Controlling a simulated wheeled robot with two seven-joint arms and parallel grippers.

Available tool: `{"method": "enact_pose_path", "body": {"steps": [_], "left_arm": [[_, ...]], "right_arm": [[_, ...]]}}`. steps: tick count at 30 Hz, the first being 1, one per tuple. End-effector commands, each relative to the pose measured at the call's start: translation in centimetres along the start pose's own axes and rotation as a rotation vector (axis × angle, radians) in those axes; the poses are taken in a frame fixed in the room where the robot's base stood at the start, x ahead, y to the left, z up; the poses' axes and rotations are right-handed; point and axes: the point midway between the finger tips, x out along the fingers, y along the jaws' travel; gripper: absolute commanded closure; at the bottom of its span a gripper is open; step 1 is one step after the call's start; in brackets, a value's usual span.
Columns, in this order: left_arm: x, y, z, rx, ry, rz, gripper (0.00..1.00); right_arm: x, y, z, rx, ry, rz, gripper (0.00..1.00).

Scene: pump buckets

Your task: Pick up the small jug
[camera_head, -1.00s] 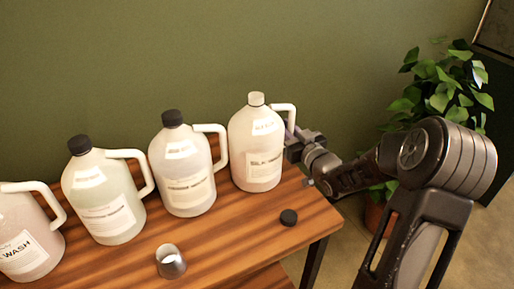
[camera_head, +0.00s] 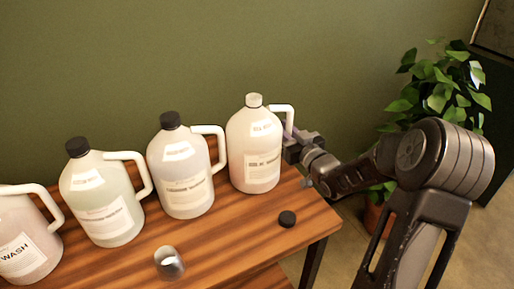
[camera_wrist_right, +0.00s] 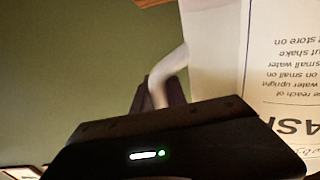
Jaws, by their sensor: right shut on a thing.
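An uncapped white jug (camera_head: 255,150) with a label and a looped handle (camera_head: 290,116) stands upright at the right end of the wooden table. My right gripper (camera_head: 291,142) is shut on this jug's handle, on its right side. In the right wrist view the white handle (camera_wrist_right: 171,68) runs down between the dark fingers, and the jug's labelled side (camera_wrist_right: 290,65) fills the right. A small silver cup-like vessel (camera_head: 169,263) stands apart near the table's front. My left gripper is not in view.
Several more jugs, such as the black-capped ones (camera_head: 181,172) and (camera_head: 104,200), stand in a row to the left. A loose black cap (camera_head: 287,219) lies on the table (camera_head: 235,240) near its right edge. A potted plant (camera_head: 440,88) stands beyond it.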

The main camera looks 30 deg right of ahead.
Motion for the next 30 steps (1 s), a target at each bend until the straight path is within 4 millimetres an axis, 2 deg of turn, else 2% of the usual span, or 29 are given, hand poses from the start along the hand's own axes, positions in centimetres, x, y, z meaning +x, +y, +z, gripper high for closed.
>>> {"method": "enact_pose_path", "body": {"steps": [11, 17, 23, 30], "left_arm": [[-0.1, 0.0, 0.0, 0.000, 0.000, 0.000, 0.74], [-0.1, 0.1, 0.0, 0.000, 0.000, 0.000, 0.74], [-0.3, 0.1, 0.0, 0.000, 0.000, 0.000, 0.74], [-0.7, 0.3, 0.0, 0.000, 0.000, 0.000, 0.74]], "right_arm": [[0.1, 0.0, -0.8, -0.001, 0.006, 0.000, 1.00], [0.1, 0.0, -2.4, -0.002, 0.008, -0.001, 1.00], [0.1, 0.0, -5.5, -0.003, 0.010, 0.000, 1.00], [0.1, 0.0, -10.8, -0.002, 0.011, 0.000, 1.00]]}}
